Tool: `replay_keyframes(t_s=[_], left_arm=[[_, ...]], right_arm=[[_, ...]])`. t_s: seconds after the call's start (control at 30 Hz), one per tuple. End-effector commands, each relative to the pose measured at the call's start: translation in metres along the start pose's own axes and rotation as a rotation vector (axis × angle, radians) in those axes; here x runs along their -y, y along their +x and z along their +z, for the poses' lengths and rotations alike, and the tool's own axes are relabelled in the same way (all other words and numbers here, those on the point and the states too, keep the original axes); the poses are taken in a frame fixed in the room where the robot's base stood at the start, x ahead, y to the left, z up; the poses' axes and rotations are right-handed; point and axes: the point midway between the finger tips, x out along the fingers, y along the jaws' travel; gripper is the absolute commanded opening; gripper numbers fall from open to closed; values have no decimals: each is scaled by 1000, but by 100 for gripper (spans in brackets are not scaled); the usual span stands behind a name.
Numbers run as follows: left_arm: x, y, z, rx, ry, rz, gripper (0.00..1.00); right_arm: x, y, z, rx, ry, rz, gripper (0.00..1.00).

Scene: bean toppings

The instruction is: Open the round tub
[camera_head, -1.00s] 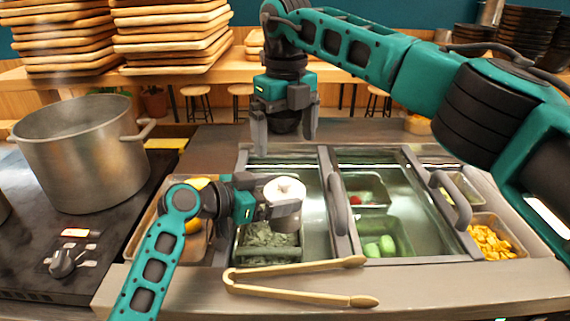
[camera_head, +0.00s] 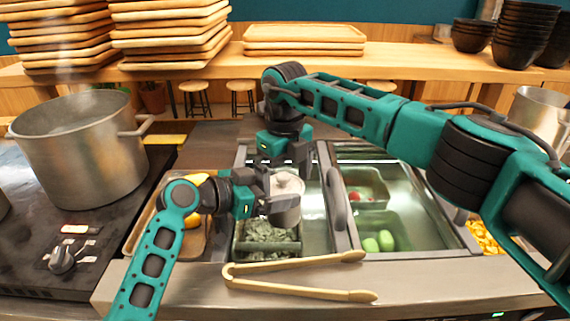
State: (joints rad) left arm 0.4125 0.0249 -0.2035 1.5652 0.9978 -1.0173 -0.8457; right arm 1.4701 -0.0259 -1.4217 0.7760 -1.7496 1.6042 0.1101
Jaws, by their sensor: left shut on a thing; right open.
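The round tub (camera_head: 285,212) is a small grey metal pot with a pale lid (camera_head: 288,187) on top. It is upright above the counter wells. My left gripper (camera_head: 272,190) comes in from the left and is shut on the tub's side. My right gripper (camera_head: 298,165) points down from above, open, just over the lid and close to it. Whether its fingers touch the lid cannot be told. The lid's top is partly hidden by the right gripper.
A metal well below the tub holds shredded greens (camera_head: 266,236). Wooden tongs (camera_head: 300,277) lie along the front edge. Green pieces (camera_head: 379,242) and orange cubes (camera_head: 484,238) sit in pans to the right. A large pot (camera_head: 80,155) stands on the stove at left.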

Motion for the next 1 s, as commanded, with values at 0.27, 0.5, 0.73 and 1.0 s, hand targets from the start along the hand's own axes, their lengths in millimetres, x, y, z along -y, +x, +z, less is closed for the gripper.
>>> replay_keyframes(t_s=[0.27,0.5,0.73,1.0], left_arm=[[0,0,1,1,0,0,36],[0,0,1,1,0,0,36],[0,0,1,2,0,0,36],[0,0,1,2,0,0,36]], right_arm=[[0,2,0,0,0,0,100],[0,1,0,0,0,-1,77],[0,1,0,0,0,-1,55],[0,-4,0,1,0,-1,54]])
